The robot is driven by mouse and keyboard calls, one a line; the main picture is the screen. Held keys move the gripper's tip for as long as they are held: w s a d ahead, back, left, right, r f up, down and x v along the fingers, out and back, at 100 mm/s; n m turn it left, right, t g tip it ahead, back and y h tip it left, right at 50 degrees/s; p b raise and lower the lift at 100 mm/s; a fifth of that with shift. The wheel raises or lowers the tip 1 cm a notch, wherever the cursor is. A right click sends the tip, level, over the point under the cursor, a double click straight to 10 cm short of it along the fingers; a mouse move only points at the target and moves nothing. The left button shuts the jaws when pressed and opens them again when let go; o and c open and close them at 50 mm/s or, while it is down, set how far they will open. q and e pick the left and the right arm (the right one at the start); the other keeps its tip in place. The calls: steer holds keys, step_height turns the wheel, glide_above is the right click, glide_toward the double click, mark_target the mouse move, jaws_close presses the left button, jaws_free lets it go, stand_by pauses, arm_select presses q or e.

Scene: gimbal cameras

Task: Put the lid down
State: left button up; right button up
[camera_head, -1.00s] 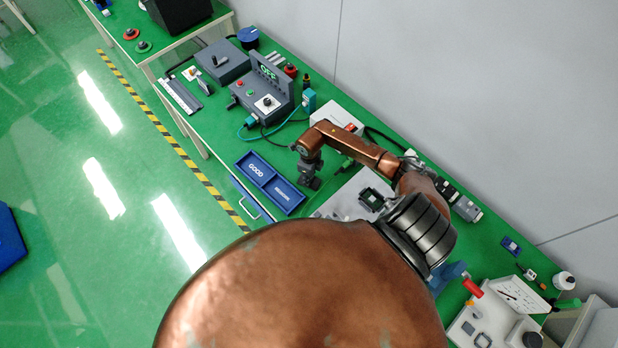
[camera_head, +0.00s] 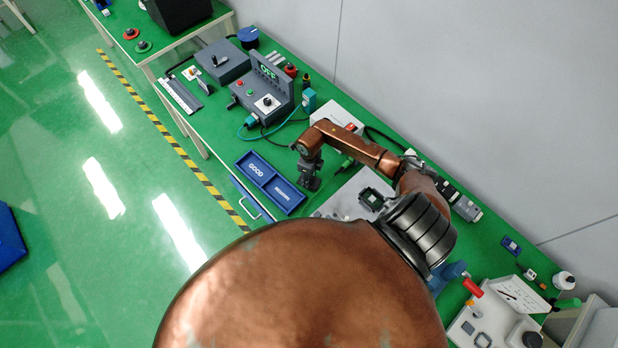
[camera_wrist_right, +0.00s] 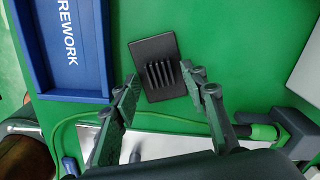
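The lid (camera_wrist_right: 153,50) is a dark rectangular plate with several raised ribs. In the right wrist view it appears to lie flat on the green tabletop, ribs up, beside the blue tray. My right gripper (camera_wrist_right: 160,77) is open, with its two fingers apart on either side of the ribs; the right fingertip overlaps the plate's edge in the picture. Contact cannot be told. In the head view my right gripper (camera_head: 309,181) points down just right of the tray, and the lid cannot be made out there. My left gripper is not in view.
A blue two-part tray (camera_head: 270,187) marked GOOD and REWORK lies close to the right gripper. A pale fixture plate (camera_head: 345,199) is on its other side. A green cable (camera_wrist_right: 75,117) runs under the fingers. A grey control box (camera_head: 263,97) stands farther back.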

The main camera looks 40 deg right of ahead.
step_height(320, 180, up, 12)
steer(key=b, duration=0.1)
steer(key=shift+f, duration=0.1)
steer(key=shift+c, duration=0.7)
